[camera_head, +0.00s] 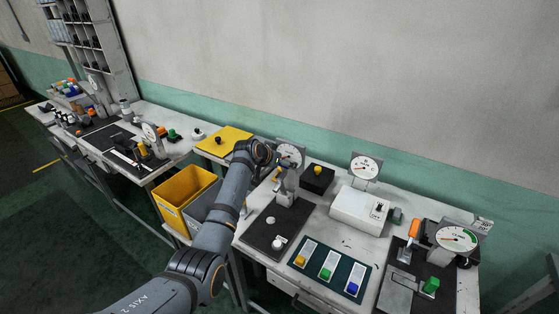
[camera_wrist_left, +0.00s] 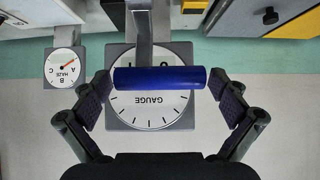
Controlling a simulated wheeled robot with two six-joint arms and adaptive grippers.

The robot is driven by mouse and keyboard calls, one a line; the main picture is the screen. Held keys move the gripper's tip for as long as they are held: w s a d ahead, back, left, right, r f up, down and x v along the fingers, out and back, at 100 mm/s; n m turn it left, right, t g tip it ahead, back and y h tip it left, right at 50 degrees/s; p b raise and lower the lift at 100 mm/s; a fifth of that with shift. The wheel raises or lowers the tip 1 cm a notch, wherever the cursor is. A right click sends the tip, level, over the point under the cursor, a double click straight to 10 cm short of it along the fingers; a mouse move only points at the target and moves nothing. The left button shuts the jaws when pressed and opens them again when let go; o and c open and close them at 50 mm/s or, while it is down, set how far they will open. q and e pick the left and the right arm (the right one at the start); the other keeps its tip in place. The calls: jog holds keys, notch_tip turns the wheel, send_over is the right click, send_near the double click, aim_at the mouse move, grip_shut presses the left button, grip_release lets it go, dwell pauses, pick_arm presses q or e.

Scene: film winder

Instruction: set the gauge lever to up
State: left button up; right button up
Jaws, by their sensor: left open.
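The round white dial marked GAUGE (camera_wrist_left: 150,105) shows upside down in the left wrist view, on a grey square plate. It also shows in the head view (camera_head: 290,155), partly behind my left arm. A blue cylindrical handle (camera_wrist_left: 160,78) lies across the dial's face in the wrist view, with a metal bar (camera_wrist_left: 138,25) running up from it. I take this for the gauge lever. My left gripper (camera_wrist_left: 160,84) is open, with one finger near each end of the blue handle. It also shows in the head view (camera_head: 274,164). Whether the fingers touch the handle I cannot tell.
A smaller dial (camera_wrist_left: 63,67) stands beside the gauge. On the bench are a black box with a yellow knob (camera_head: 317,178), a white switch box (camera_head: 358,210), and a dark panel with three coloured sliders (camera_head: 331,268). Yellow (camera_head: 183,192) and grey bins stand left of my arm.

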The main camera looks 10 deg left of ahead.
pick_arm(q)
jog(key=v, duration=1.2)
